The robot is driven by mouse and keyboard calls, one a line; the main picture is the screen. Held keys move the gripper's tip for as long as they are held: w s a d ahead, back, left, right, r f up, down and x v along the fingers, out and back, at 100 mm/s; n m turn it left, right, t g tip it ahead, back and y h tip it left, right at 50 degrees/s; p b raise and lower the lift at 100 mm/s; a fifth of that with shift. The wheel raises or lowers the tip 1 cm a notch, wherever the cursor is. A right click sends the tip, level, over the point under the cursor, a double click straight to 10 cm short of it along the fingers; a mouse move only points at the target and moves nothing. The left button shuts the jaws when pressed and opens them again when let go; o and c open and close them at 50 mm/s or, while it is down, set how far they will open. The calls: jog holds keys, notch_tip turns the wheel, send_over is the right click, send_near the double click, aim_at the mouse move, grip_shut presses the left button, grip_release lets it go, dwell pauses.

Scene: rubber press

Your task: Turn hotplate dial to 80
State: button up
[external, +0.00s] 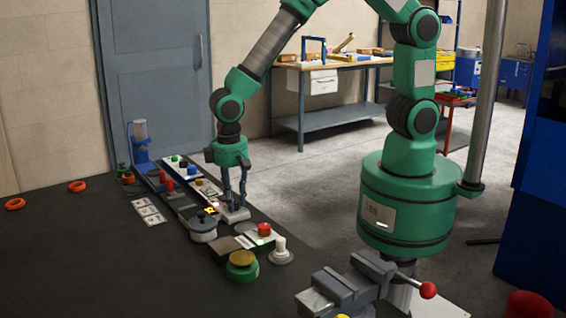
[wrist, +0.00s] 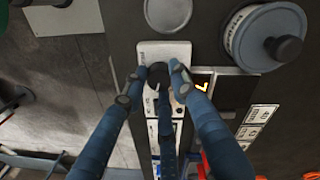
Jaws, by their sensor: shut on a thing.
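My gripper (wrist: 157,78) points down at a white plate (wrist: 174,50) and is shut on a small black dial (wrist: 159,74), with fingertips on either side of it. A further finger shows below the dial in the wrist view. Small markings on the plate are too blurred to read. Beside the plate is a dark display (wrist: 236,92) with yellow characters, partly hidden by a finger and unreadable. In the external view my gripper (external: 236,200) stands over the same white plate (external: 236,214); the dial is hidden by the fingers there.
A round grey lidded vessel (external: 203,230) with a black knob stands beside the plate; it also shows in the wrist view (wrist: 265,40). The dark bench at left is mostly clear.

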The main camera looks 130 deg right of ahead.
aim_at(237, 203)
jog(key=shift+w+r, duration=0.1)
jog(key=shift+w, duration=0.05)
jog(key=o, duration=1.2)
jog(key=shift+c, duration=0.2)
jog(key=shift+n, duration=0.4)
jog(key=n+b, duration=0.2)
jog(key=n, duration=0.3)
jog(key=n+b, duration=0.1)
jog(key=n, duration=0.2)
jog(key=n+b, duration=0.1)
jog(key=n, duration=0.2)
jog(key=shift+s+t, duration=0.2)
jog(key=shift+t, duration=0.1)
notch_tip(237, 203, up, 14)
jog(key=a+r+p, duration=0.1)
jog(key=p, duration=0.2)
jog(key=s+a+r+t, duration=0.2)
jog(key=s+a+r, duration=0.7)
jog(key=r, duration=0.4)
jog(key=shift+s+a+r+m, duration=0.25)
jog(key=shift+a+m, duration=0.15)
jog(key=shift+a, duration=0.3)
